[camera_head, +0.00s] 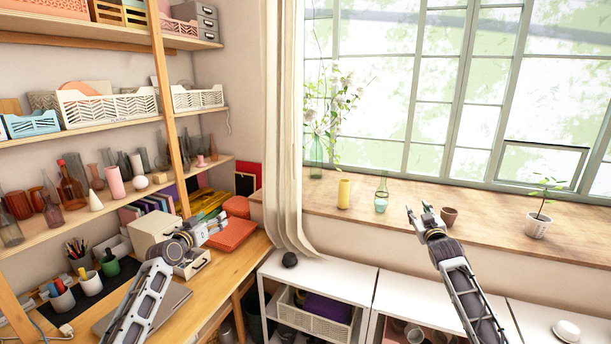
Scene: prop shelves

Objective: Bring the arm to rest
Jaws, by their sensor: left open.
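My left gripper (214,224) is open over the wooden desk at the left, in front of a beige box (150,228) and close to an orange-red case (232,234). I see nothing held in it. My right gripper (418,208) is raised in front of the window sill, with its fingers pointing up and apart. It looks empty. A small brown pot (449,216) stands on the sill just right of it in the picture. Whether they touch cannot be told.
The sill (400,205) bears a yellow vase (344,193), a teal glass bottle (381,194) and a potted plant (538,224). White low shelves (335,275) stand below. Laden prop shelves (90,130) fill the left. A beige curtain (284,130) hangs between.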

